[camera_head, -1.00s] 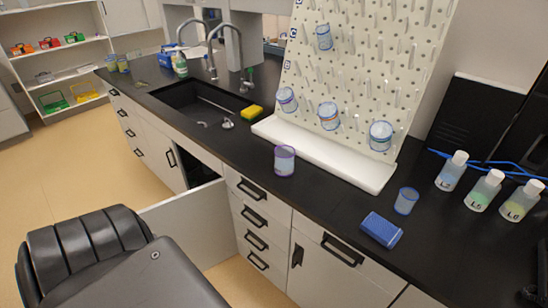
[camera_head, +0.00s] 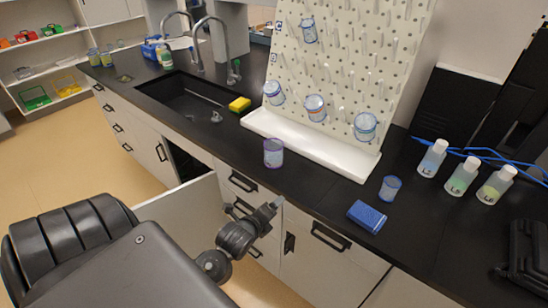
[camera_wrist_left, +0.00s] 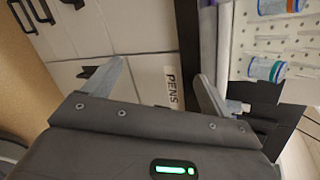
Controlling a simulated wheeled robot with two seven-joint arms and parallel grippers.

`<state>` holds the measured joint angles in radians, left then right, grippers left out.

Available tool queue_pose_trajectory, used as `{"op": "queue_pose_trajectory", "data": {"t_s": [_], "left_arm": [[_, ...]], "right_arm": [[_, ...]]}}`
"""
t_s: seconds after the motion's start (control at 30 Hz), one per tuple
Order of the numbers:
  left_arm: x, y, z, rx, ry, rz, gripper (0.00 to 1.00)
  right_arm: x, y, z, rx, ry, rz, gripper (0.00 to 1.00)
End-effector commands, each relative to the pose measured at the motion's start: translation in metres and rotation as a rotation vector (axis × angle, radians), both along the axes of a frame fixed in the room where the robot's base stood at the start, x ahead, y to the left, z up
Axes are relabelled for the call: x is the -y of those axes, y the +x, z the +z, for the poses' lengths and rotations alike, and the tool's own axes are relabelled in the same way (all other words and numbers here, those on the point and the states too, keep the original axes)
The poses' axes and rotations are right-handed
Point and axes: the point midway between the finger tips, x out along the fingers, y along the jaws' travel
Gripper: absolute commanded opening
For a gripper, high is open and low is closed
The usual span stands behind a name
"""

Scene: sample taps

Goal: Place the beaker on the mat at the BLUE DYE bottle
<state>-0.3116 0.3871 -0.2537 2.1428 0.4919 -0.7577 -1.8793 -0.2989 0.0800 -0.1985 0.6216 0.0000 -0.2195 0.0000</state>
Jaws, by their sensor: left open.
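A clear beaker with a purple rim (camera_head: 273,152) stands upright on the black counter in front of the white drying rack. A smaller blue-rimmed beaker (camera_head: 389,188) stands to its right, by a blue box-like block (camera_head: 367,216). My left gripper (camera_head: 272,207) is below and in front of the counter edge, apart from both beakers. In the left wrist view my left gripper (camera_wrist_left: 160,70) is open and empty, facing a drawer front labelled PENS (camera_wrist_left: 172,88). I cannot make out a BLUE DYE label or clearly identify its mat. My right gripper is out of view.
Several beakers hang on the pegboard rack (camera_head: 345,85). White-capped bottles (camera_head: 463,175) stand at the right, near blue tubing and a black case (camera_head: 527,255). A cabinet door (camera_head: 180,215) stands open below.

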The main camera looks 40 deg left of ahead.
Motion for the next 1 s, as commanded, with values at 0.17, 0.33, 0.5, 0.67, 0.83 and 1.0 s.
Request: {"op": "queue_pose_trajectory", "data": {"t_s": [0.17,0.33,0.5,0.67,0.83,1.0], "left_arm": [[-0.019,0.020,0.028,0.069,0.284,-0.084,0.84],[-0.043,0.039,0.054,0.120,0.632,-0.135,0.84],[-0.065,0.052,0.081,0.140,0.967,-0.149,0.84],[-0.073,0.056,0.092,0.138,1.109,-0.145,0.84],[-0.075,0.059,0.094,0.136,1.133,-0.144,0.84],[-0.084,0.083,0.096,0.137,1.132,-0.142,0.84]], "right_arm": [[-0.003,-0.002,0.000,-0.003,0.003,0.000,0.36],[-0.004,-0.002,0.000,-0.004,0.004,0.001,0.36],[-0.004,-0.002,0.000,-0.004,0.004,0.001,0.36],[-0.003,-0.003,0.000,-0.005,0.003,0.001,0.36],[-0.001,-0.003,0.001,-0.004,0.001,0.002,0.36],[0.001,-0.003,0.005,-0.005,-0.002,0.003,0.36]]}}
